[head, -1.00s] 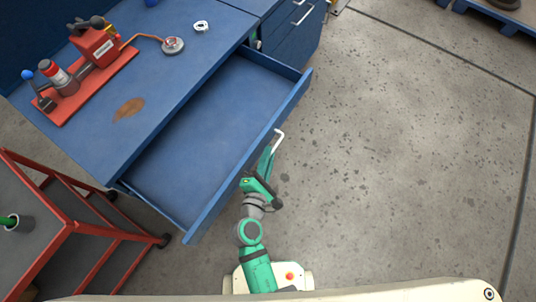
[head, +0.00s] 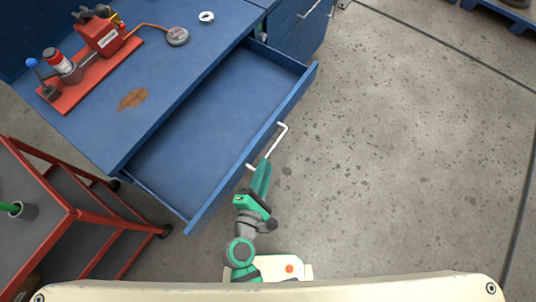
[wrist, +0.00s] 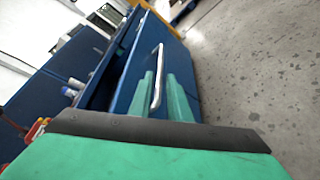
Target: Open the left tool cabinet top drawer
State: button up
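The blue drawer (head: 205,135) of the left tool cabinet (head: 165,65) is pulled well out and looks empty inside. Its white bar handle (head: 283,128) is on the outer face of the drawer front; it also shows in the wrist view (wrist: 158,75). My green gripper (head: 262,175) is at the near part of the handle, outside the drawer front. In the wrist view its two fingers (wrist: 163,98) stand apart, one on each side of the handle, with a gap visible. Whether either finger touches the bar is unclear.
On the cabinet top are a red tool stand (head: 90,75), a round gauge (head: 178,37) and a white ring (head: 206,17). A red-framed cart (head: 75,215) stands at the left. Another blue cabinet (head: 295,30) is behind. The floor on the right is clear.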

jog(key=shift+v, duration=1.6)
